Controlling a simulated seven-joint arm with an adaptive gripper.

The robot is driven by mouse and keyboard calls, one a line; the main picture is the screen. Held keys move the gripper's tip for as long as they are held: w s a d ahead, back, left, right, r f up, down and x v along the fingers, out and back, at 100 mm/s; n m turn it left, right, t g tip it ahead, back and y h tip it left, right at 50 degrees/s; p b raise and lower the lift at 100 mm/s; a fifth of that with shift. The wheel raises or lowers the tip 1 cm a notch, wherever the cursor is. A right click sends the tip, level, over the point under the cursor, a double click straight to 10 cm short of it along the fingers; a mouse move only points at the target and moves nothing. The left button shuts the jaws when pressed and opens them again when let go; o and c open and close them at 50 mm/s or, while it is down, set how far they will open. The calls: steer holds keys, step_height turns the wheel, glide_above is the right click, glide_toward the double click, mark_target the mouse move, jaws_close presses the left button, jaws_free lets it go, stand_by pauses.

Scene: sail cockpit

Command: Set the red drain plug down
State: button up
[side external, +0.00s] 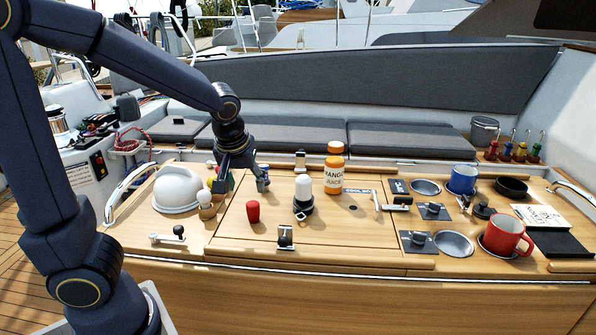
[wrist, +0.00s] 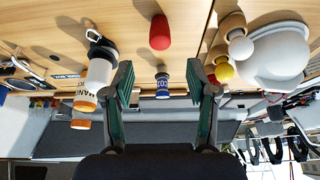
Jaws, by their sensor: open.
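The red drain plug (side external: 253,212) stands on the wooden table, left of the middle, with nothing holding it. In the wrist view the red plug (wrist: 160,33) shows ahead of the fingertips, between their lines and clear of both. My gripper (side external: 228,180) is low over the table, behind and left of the plug in the side view. In the wrist view my gripper (wrist: 162,68) has its two green-padded fingers wide apart, with nothing gripped.
A small blue-labelled container (wrist: 163,86) shows between the fingers in the wrist view. A white-topped bottle (side external: 303,194) and orange juice bottle (side external: 334,168) stand right of the plug. A white domed lid (side external: 178,188) and round-topped pieces stand left. Bare wood lies around the plug.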

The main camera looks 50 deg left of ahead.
steer(key=s+d+r+m+t+h, duration=0.2)
steer(key=s+d+r+m, duration=0.4)
steer(key=s+d+m, duration=0.3)
steer(key=shift+s+d+r+h, duration=0.25)
steer(key=shift+s+d+h, duration=0.5)
steer(key=shift+s, duration=0.5)
steer(key=shift+d, duration=0.1)
